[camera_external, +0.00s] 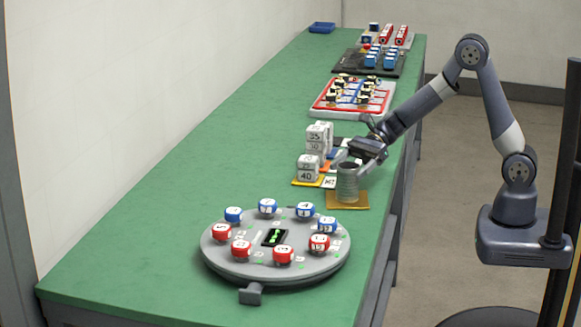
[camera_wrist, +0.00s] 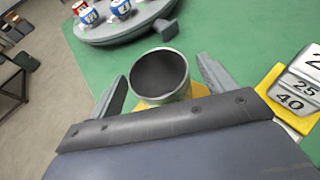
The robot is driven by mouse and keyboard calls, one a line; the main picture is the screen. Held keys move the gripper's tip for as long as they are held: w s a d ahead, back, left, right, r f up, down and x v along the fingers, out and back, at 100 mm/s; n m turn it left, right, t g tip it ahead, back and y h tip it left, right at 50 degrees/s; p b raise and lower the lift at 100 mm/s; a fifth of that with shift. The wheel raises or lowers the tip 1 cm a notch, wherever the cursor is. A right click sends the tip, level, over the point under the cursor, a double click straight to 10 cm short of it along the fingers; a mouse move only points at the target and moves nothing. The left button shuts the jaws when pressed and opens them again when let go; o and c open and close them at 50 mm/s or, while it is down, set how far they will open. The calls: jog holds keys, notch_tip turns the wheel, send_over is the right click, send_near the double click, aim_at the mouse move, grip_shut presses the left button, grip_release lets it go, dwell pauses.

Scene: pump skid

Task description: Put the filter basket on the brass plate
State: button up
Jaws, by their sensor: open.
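The filter basket (camera_external: 347,184) is a grey, ribbed, open-topped cylinder. It stands upright on the brass plate (camera_external: 361,202), a flat yellow-brown square near the right edge of the green bench. In the wrist view the basket (camera_wrist: 160,75) shows its dark hollow inside, and a bit of the plate (camera_wrist: 200,90) shows beside it. My gripper (camera_external: 362,158) is at the basket's upper part. In the wrist view my gripper's fingers (camera_wrist: 162,88) are spread on either side of the basket, with a gap at least on the right. The basket's lower part is hidden there.
Stacked grey numbered blocks (camera_external: 312,160) stand on a yellow plate just left of the basket. A round grey turntable (camera_external: 228,262) with red and blue numbered pieces sits in front. Trays (camera_external: 352,97) with small parts lie farther back. The bench's left side is clear.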

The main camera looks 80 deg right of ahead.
jog(key=v, duration=1)
jog(key=shift+s+d, duration=0.2)
jog(key=shift+r, duration=0.1)
jog(key=x, duration=1.2)
jog(key=shift+a+f, duration=0.1)
jog(key=shift+f, duration=0.25)
jog(key=shift+r, duration=2.1)
